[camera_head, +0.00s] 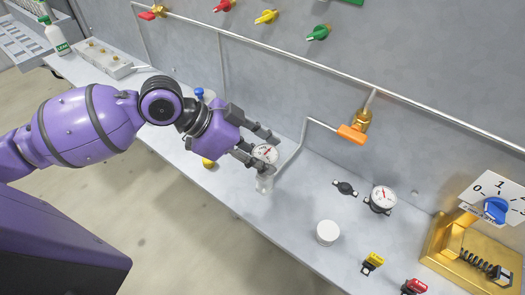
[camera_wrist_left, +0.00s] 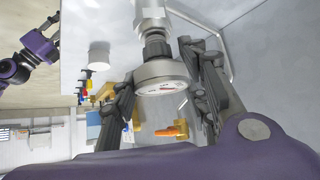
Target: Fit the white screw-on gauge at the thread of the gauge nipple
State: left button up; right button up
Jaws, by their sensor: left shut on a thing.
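My left gripper (camera_head: 258,146) is shut on the white gauge (camera_head: 266,153), a round dial with a white face. In the left wrist view the gauge (camera_wrist_left: 163,80) sits between the two dark fingers of the left gripper (camera_wrist_left: 168,92). A short dark neck on the gauge faces the silver gauge nipple (camera_wrist_left: 152,14). The two look in line and meet or nearly meet; I cannot tell whether the threads are engaged. In the head view the nipple (camera_head: 265,184) stands on the bench just below the gauge. My right gripper (camera_wrist_left: 50,24) shows small at the left edge of the wrist view.
A bent pipe (camera_head: 303,140) rises beside the nipple towards an orange-handled valve (camera_head: 353,132). To the right on the bench lie a second, black-rimmed gauge (camera_head: 382,198), a black fitting (camera_head: 345,188), a white cap (camera_head: 327,232) and a brass block (camera_head: 447,250).

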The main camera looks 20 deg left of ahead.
pick_arm(q)
jog(key=shift+f, duration=0.45)
jog(key=o, duration=1.3)
jog(key=shift+s+a+r, duration=0.15)
jog(key=shift+a+r, duration=0.2)
jog(key=shift+a, duration=0.05)
jog(key=v, duration=1.1)
jog(key=shift+d, duration=0.1)
